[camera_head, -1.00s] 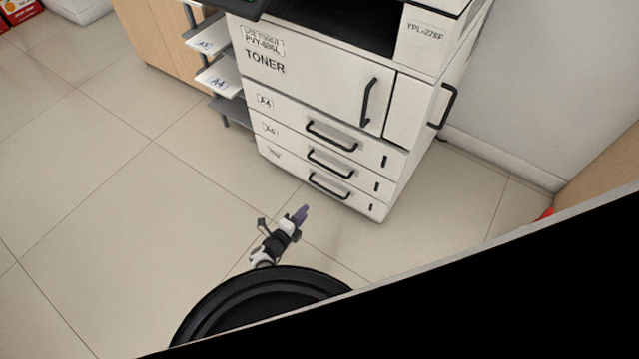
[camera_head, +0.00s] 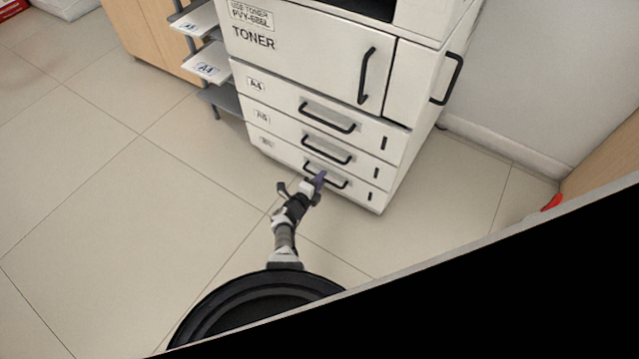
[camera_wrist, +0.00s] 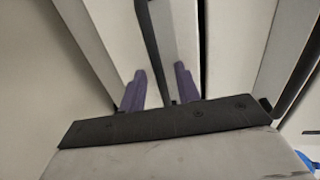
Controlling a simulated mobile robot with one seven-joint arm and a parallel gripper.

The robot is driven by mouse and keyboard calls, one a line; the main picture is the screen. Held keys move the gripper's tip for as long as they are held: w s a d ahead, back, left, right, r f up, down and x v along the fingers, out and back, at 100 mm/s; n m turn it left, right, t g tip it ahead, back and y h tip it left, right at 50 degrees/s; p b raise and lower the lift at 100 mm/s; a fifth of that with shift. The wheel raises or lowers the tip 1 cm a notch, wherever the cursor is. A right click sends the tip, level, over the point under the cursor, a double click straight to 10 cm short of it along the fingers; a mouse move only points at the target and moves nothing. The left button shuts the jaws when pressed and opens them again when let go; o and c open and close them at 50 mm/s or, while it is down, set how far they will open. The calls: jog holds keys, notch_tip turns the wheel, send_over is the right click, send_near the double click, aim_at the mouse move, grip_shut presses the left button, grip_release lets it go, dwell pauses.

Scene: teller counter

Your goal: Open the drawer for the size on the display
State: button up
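The white printer has three stacked drawers with black bar handles: a top drawer (camera_head: 285,104) labelled A4, a middle drawer (camera_head: 280,133) whose label looks like A5 or A6, and a bottom drawer (camera_head: 275,150) with an unreadable label. All three look closed. My gripper (camera_head: 318,182) is at the bottom drawer's handle (camera_head: 340,185), partly covering it. In the wrist view, my gripper (camera_wrist: 160,72) has its two purple fingers apart, with a dark handle bar (camera_wrist: 148,35) running between them. I cannot tell whether they touch it. The size display is out of view.
A toner door (camera_head: 300,55) with an upright handle is above the drawers. Paper shelves (camera_head: 208,66) stand at the printer's left, beside a wooden cabinet (camera_head: 150,35). A wall is on the right. The tiled floor (camera_head: 90,200) to the left is clear.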

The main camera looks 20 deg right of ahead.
jog(key=shift+c, duration=0.4)
grip_shut()
jog(key=shift+s+a, duration=0.1)
